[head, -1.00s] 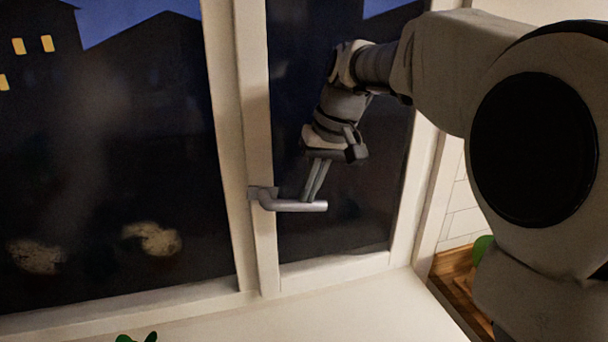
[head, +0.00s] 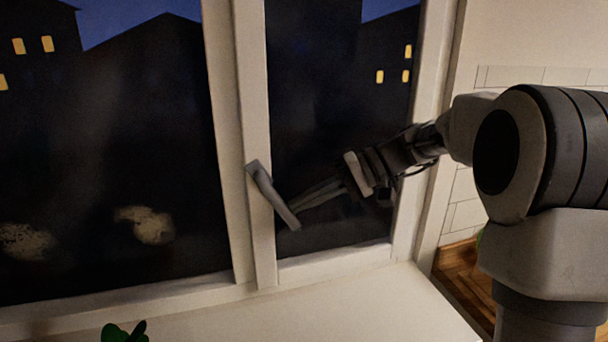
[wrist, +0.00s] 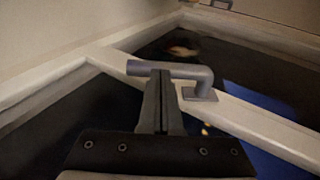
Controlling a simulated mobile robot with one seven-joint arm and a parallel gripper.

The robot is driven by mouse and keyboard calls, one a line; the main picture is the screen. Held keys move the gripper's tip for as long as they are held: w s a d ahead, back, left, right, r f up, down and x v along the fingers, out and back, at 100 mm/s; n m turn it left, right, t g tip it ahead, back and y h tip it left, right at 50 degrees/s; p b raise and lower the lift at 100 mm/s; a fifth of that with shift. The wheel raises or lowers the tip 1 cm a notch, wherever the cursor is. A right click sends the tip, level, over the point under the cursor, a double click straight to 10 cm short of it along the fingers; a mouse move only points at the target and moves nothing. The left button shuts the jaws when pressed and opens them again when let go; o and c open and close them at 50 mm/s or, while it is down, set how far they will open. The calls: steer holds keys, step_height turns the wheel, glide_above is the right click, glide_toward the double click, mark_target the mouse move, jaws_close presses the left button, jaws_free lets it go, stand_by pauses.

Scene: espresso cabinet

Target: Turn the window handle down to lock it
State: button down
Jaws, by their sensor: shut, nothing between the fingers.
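The grey window handle (head: 272,195) is mounted on the white middle post of the window. Its lever slants down and to the right from its base in the head view. My gripper (head: 296,203) is shut and empty, with its fingertips at the right side of the lever near its free end. In the wrist view the shut fingers (wrist: 160,78) reach up to the handle lever (wrist: 168,69), close to its free end; they look to be touching it, not around it. The handle's base plate (wrist: 200,94) shows on the frame there.
The white window frame (head: 255,240) and dark panes surround the handle. A pale sill (head: 340,298) runs below, with a green plant (head: 125,332) at the bottom. A wooden surface (head: 456,280) and tiled wall are at the right.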

mark_target(291, 218)
steer(key=y+b, duration=0.1)
steer(key=a+f+y, duration=0.1)
steer(key=f+y+b, duration=0.1)
steer(key=shift+s+a+f+g+b, duration=0.2)
steer(key=shift+s+a+g+b, duration=0.05)
steer(key=shift+g+b, duration=0.05)
steer(key=shift+s+a+f+b, duration=0.2)
steer(key=shift+a+f+b, duration=0.15)
steer(key=shift+a+b, duration=0.35)
steer(key=shift+a, duration=0.15)
